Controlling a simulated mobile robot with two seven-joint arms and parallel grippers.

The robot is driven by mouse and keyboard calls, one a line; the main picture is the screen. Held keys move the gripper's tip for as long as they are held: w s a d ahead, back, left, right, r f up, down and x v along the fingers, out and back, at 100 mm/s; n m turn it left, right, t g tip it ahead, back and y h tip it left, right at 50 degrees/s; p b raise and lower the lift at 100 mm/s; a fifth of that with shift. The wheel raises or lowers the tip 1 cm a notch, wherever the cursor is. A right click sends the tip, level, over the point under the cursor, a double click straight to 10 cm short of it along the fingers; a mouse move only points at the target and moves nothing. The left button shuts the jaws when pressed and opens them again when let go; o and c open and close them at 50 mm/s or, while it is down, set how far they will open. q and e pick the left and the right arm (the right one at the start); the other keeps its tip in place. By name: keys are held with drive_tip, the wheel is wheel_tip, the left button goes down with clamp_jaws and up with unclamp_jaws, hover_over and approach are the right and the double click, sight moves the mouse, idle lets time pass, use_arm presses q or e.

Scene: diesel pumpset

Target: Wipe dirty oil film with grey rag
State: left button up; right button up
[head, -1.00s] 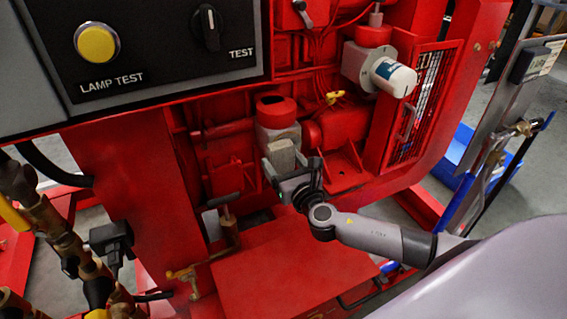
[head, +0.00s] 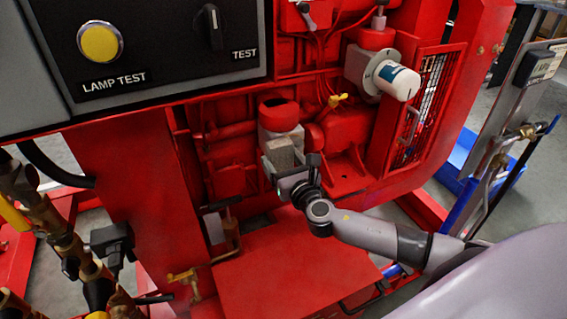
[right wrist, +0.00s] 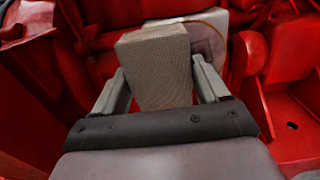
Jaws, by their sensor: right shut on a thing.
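The grey rag (head: 279,153) is a beige-grey, block-shaped cloth held upright in my right gripper (head: 284,166). In the right wrist view, the rag (right wrist: 155,68) sits between the two fingers of the right gripper (right wrist: 160,85), which is shut on it. Behind the rag is a pale rounded housing with a brownish, translucent patch that looks like the oil film (right wrist: 207,40). The rag covers part of this patch. I cannot tell whether the rag touches the housing. In the head view the film is not clear. My left gripper is not in view.
The red engine frame surrounds the right gripper, with a red bracket (head: 345,174) close to its right. A flat red cover (head: 290,265) lies below. A white filter (head: 397,80) and wire guard (head: 423,105) stand to the right. A control panel (head: 150,45) is upper left.

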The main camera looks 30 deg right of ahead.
sight(302, 146)
drive_tip(key=shift+s+d+b, duration=0.15)
drive_tip(key=shift+d+b, duration=0.45)
drive_tip(key=shift+d, duration=2.85)
drive_tip(key=shift+w+a+r+p, duration=0.15)
drive_tip(key=shift+a+p, duration=0.4)
drive_tip(key=shift+a, duration=1.25)
drive_tip(key=shift+w+a+p, duration=0.1)
drive_tip(key=shift+a+p, duration=0.45)
drive_tip(key=shift+a, duration=1.25)
drive_tip(key=shift+s, duration=0.1)
